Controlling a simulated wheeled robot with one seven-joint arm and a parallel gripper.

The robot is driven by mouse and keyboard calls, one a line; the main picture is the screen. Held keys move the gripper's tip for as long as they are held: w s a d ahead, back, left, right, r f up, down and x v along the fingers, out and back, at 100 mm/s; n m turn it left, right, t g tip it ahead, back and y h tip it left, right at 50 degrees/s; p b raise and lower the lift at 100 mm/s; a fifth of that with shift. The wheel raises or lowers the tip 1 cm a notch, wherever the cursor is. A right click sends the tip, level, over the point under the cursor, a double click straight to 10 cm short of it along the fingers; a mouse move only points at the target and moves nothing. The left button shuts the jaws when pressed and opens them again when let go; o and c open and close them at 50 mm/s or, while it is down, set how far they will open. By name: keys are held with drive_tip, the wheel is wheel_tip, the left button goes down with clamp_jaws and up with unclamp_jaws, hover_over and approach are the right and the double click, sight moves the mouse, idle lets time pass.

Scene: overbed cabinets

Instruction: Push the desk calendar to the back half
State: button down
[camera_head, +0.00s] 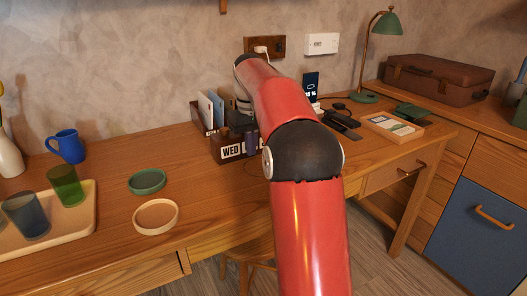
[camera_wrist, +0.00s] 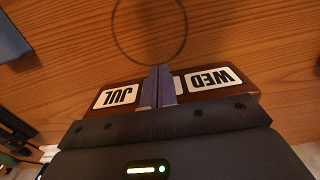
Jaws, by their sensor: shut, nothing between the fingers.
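The desk calendar (camera_head: 230,151) is a dark wooden block with white cards, standing on the wooden desk in front of an organizer. In the head view its WED card shows, and my arm hides its right part. In the wrist view the calendar (camera_wrist: 215,79) appears upside down, with JUL and WED cards. My gripper (camera_wrist: 158,76) is shut and empty, its purple fingers in front of the calendar's middle card. I cannot tell whether they touch it. In the head view my gripper is mostly hidden by my arm.
An organizer (camera_head: 206,112) with books stands behind the calendar. A green dish (camera_head: 147,181), a cream dish (camera_head: 156,216), a blue mug (camera_head: 67,146) and a tray (camera_head: 83,222) with cups are to the left. A phone (camera_head: 311,84) stands to the right.

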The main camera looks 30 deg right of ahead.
drive_tip(key=shift+w, duration=0.3)
drive_tip(key=shift+w+a, duration=0.1)
drive_tip(key=shift+w, duration=2.3)
drive_tip(key=shift+w+f, duration=0.1)
drive_tip(key=shift+w, duration=1.2)
drive_tip(key=shift+s+f+b, duration=0.1)
drive_tip(key=shift+s+b, duration=0.65)
drive_tip(key=shift+b, duration=0.3)
drive_tip(key=shift+s+b, duration=0.85)
drive_tip(key=shift+b, duration=0.05)
drive_tip(key=shift+r, duration=0.25)
drive_tip(key=shift+s+r+p, duration=0.5)
drive_tip(key=shift+s+r, duration=0.5)
drive_tip(key=shift+r, duration=0.25)
drive_tip(key=shift+s+r+p, duration=0.45)
drive_tip(key=shift+s+r, duration=0.55)
drive_tip(key=shift+r, duration=0.25)
